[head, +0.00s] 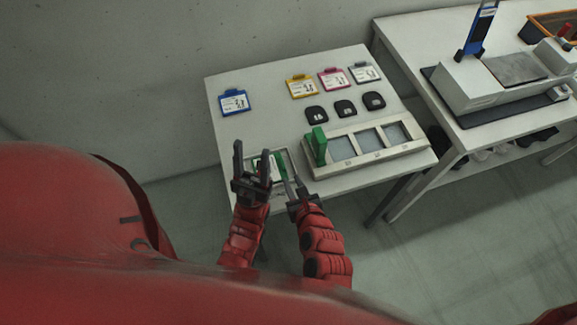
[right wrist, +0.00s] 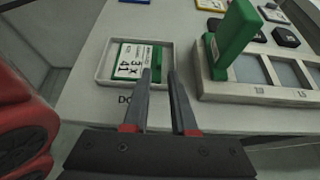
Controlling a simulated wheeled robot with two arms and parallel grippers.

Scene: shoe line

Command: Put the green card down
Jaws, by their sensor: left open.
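The green card (right wrist: 131,62), with a white printed face, lies flat in a shallow light tray (right wrist: 104,62) on the table. In the head view the card (head: 281,164) is partly hidden by my left gripper. My left gripper (head: 252,158) is open, its fingers pointing up in the picture, with nothing seen between them. My right gripper (head: 290,185) is near the tray's right side. In the right wrist view its fingers (right wrist: 159,75) stand a little apart and empty, in front of the card's lower right corner.
A rack (head: 375,149) with several windows stands right of the tray, with a green upright piece (head: 319,146) at its left end. Blue (head: 234,102), yellow (head: 302,87), pink (head: 333,78) and grey (head: 364,73) cards lie behind. The table's middle left is clear.

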